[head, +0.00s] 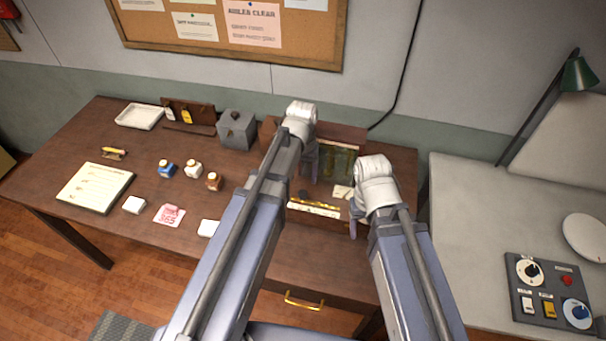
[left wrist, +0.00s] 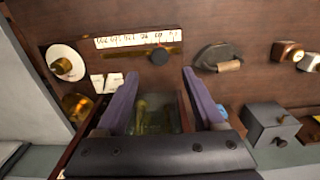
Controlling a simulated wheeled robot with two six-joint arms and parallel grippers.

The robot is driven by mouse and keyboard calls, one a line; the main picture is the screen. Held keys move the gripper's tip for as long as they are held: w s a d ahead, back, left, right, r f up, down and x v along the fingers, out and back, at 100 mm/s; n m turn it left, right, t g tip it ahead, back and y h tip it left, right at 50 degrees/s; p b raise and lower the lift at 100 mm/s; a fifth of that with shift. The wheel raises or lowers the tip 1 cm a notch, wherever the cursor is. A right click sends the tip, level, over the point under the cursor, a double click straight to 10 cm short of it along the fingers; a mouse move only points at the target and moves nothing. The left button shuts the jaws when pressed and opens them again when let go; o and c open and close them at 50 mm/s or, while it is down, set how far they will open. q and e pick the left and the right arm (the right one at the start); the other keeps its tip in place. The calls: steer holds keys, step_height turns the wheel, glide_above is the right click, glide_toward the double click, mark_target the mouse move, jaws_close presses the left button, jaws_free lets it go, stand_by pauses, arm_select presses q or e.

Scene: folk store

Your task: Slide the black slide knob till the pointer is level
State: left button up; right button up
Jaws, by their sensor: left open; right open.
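A black slide knob (left wrist: 159,56) sits on a brass rail (left wrist: 125,52) beside a numbered white scale strip (left wrist: 138,40) in the left wrist view. The scale and rail (head: 315,208) also show on the wooden device in the head view. A greenish glass window (left wrist: 150,122) holds a brass-coloured part; I cannot tell whether it is the pointer or whether it is level. My left gripper (left wrist: 161,72) is open and empty, its fingers apart over the device, the knob lying beyond the fingertips. My right gripper (head: 353,226) is at the device's right side, its fingers mostly hidden by its wrist.
A white disc with a brass knob (left wrist: 65,63) and a dark piece with a wooden handle (left wrist: 218,58) flank the scale. A grey box (head: 236,130), small bottles (head: 193,169) and papers (head: 95,187) lie left on the desk. A control panel (head: 549,293) is at right.

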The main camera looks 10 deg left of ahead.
mark_target(303, 193)
arm_select(q)
step_height(303, 193, down, 9)
steer(key=b, duration=0.8)
steer(key=shift+b, duration=0.3)
steer(key=shift+r, duration=0.15)
steer(key=c, duration=0.9)
